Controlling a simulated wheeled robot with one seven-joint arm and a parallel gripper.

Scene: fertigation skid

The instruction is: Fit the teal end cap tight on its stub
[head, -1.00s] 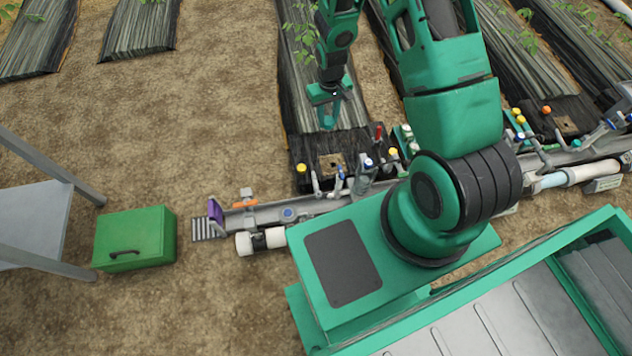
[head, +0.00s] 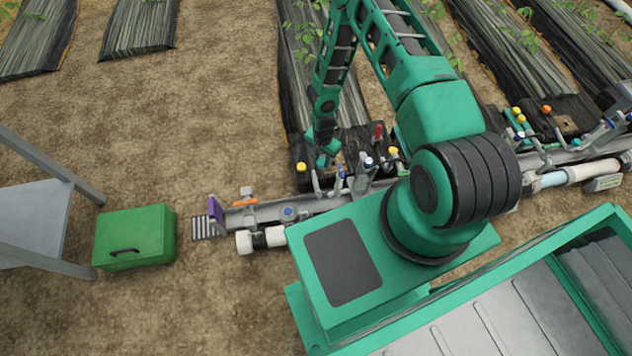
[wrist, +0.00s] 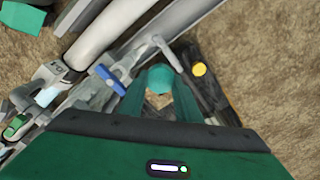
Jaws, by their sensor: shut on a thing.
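The teal end cap (wrist: 160,77) shows in the wrist view as a rounded teal piece between the tips of my gripper (wrist: 160,92). My gripper is shut on it. In the head view my gripper (head: 323,158) points down at the left part of the skid, low among its fittings, and the cap is too small to tell from the teal fingers there. A pale tan patch shows between the fingers below the cap in the wrist view. I cannot pick out the stub, and I cannot tell whether the cap touches anything.
A yellow knob (wrist: 199,69) and a blue lever handle (wrist: 110,76) stand close on either side of my fingers. A red lever (head: 377,131) stands to the right in the head view. A green box (head: 135,238) sits on open soil at left, beside a grey table (head: 30,218).

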